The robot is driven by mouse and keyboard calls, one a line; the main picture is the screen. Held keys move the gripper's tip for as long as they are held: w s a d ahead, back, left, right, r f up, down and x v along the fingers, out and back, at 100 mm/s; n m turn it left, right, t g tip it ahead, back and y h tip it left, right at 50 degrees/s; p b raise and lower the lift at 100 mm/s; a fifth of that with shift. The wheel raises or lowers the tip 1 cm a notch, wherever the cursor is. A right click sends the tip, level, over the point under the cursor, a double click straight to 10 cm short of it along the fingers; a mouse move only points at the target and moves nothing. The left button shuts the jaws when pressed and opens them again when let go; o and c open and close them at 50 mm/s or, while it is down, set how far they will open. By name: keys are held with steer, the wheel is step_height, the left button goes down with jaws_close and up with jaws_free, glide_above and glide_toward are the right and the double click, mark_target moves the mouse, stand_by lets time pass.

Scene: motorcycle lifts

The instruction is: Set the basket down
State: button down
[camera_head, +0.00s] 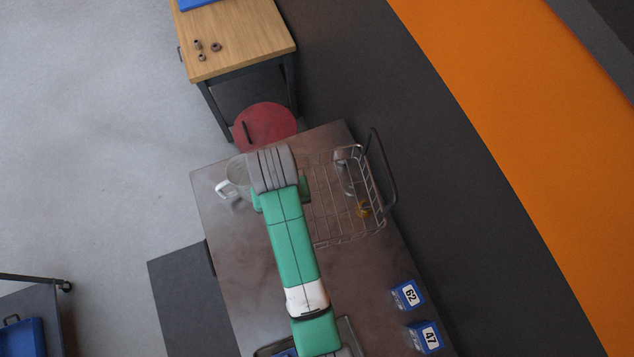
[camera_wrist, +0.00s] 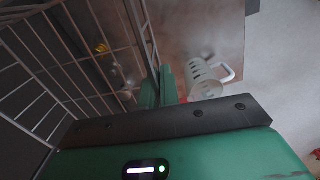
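The wire basket (camera_head: 335,205) is over the right part of the metal-topped table in the head view. In the wrist view its wires (camera_wrist: 75,60) fill the left side. My gripper (camera_wrist: 159,88) is at the basket's left side; its green fingers are close together, with the basket's wire edge running in between them. A silvery part (camera_head: 345,172) and a small brass-coloured part (camera_head: 363,210) show through the wires. I cannot tell whether the basket's bottom touches the table.
A pale handled container (camera_head: 228,187) stands left of my gripper on the metal table (camera_head: 235,235). Blue number blocks marked 62 (camera_head: 408,295) and 47 (camera_head: 426,337) are near the lower right edge. A black handle (camera_head: 386,170) curves beyond the right edge. A red stool (camera_head: 268,125) stands behind.

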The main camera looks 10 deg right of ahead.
steer(key=s+a+f+n+b, duration=0.1)
steer(key=s+a+f+b, duration=0.6)
steer(key=s+a+f, duration=1)
steer(key=s+f, duration=0.1)
steer(key=s, duration=0.2)
steer(key=shift+f+n, duration=0.35)
steer(key=shift+n, duration=0.05)
step_height(320, 180, down, 10)
steer(key=shift+f+b, duration=0.1)
steer(key=shift+b, duration=0.4)
steer(key=c, duration=2)
jaws_free()
steer(key=shift+f, duration=0.1)
steer(key=shift+c, duration=0.2)
steer(key=o, duration=0.4)
